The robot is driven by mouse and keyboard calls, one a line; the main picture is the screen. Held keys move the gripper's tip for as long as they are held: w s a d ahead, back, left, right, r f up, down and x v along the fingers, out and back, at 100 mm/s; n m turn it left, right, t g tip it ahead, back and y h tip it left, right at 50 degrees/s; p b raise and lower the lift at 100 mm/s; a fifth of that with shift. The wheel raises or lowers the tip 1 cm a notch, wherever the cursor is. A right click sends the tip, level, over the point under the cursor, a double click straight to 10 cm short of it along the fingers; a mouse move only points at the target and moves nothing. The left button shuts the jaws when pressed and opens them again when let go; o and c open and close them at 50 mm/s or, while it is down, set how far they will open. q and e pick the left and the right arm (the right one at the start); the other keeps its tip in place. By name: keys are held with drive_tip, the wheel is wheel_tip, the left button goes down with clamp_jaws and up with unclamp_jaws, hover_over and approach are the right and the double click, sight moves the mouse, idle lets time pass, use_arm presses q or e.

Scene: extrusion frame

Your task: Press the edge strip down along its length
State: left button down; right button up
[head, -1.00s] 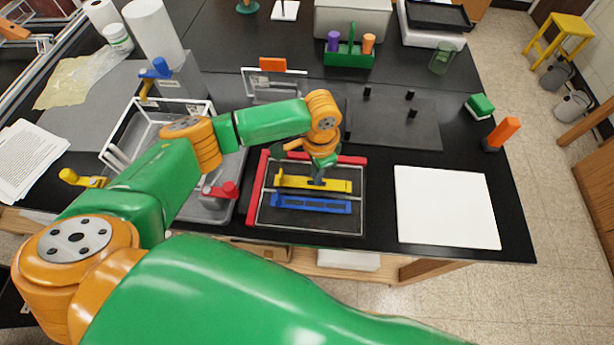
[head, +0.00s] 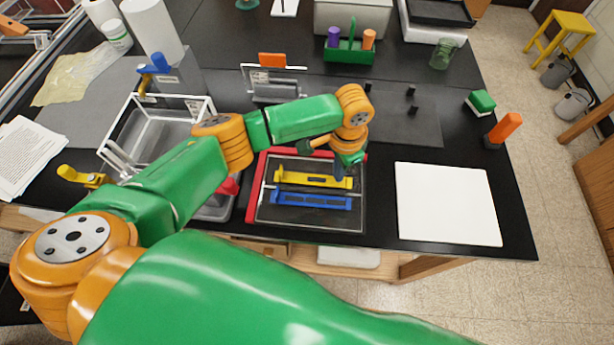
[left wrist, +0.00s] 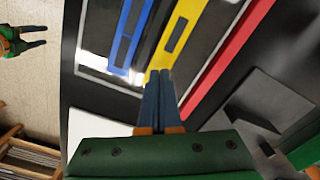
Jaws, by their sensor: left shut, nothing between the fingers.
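A silver frame (head: 362,215) lies on the black table, with red strips (head: 256,190) along its left and far sides. A yellow strip (head: 305,179) and a blue strip (head: 310,201) lie across its inside; I cannot tell which one the task calls the edge strip. My left gripper (head: 340,177) is shut and empty, pointing down at the right end of the yellow strip. In the left wrist view its fingertips (left wrist: 159,73) are together beside the end of the yellow strip (left wrist: 180,35); contact is unclear. My right gripper (left wrist: 33,36) shows there at the upper left, fingers apart.
A white sheet (head: 447,204) lies right of the frame. A small panel stand (head: 274,84), a green caddy (head: 349,56) and an orange-topped block (head: 503,130) stand behind and to the right.

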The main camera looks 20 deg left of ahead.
sight(297, 178)
use_arm(q)
drive_tip(key=shift+f+b, duration=0.55)
drive_tip(key=shift+f, duration=0.25)
drive_tip(key=shift+s+p, duration=0.1)
drive_tip(key=shift+p, duration=0.2)
idle(1.1)
drive_tip(key=shift+r+p, duration=0.85)
drive_tip(key=shift+p, duration=0.35)
drive_tip(key=shift+f, duration=0.1)
drive_tip(key=shift+a, duration=0.15)
drive_tip(key=shift+s+a, duration=0.4)
drive_tip(key=shift+a, duration=1.1)
drive_tip(key=shift+s+a, duration=0.45)
drive_tip(key=shift+a, duration=1.1)
drive_tip(key=shift+s+a, duration=0.4)
drive_tip(key=shift+a, duration=1.1)
drive_tip(key=shift+f+b, duration=0.35)
drive_tip(key=shift+f, duration=0.4)
